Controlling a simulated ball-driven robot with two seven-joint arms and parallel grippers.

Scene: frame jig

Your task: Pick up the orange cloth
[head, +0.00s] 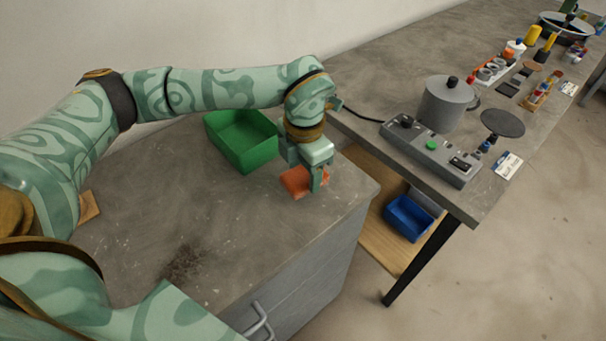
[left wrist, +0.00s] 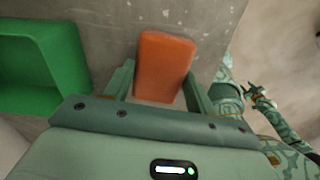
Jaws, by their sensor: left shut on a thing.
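The orange cloth (head: 295,181) is a small folded block at the right end of the grey cabinet top, in the head view. My left gripper (head: 308,185) points down over it with its fingers on either side, shut on the cloth. In the left wrist view the cloth (left wrist: 165,62) lies between the two fingers of the left gripper (left wrist: 160,80), with its far end sticking out past them. I cannot tell whether it is clear of the surface. My right gripper (left wrist: 252,90) shows small at the right of the left wrist view, and its jaws are too small to read.
A green open bin (head: 243,143) stands just behind and left of the left gripper. The cabinet top (head: 200,220) is otherwise mostly clear, with a dark stain. A second bench (head: 375,75) on the right holds a grey device, a pot and tools. A blue bin (head: 408,217) sits below it.

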